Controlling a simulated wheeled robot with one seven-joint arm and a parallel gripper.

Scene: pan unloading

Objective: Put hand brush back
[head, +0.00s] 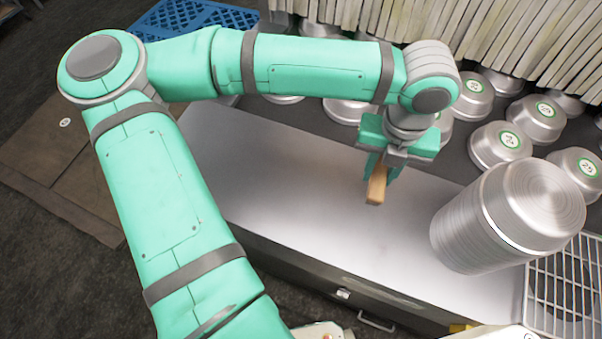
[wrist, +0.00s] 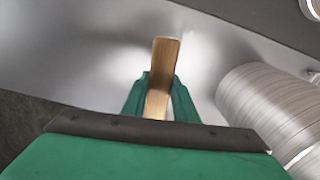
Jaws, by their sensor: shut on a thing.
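My gripper (head: 383,172) is shut on the wooden hand brush (head: 376,188) and holds it over the grey metal worktop (head: 260,170). In the head view the brush's light wooden end points down from between the fingers; bristles are not visible. In the wrist view the brush (wrist: 162,75) stands out between the two green fingers of my gripper (wrist: 160,98), over the bare worktop. I cannot tell whether the brush touches the worktop.
A stack of round metal pans (head: 480,225) stands on the worktop at the right. Several lidded pans with green labels (head: 508,139) lie behind. A wire grate (head: 570,290) is at the far right, a blue crate (head: 195,18) at the back left. The worktop's middle is clear.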

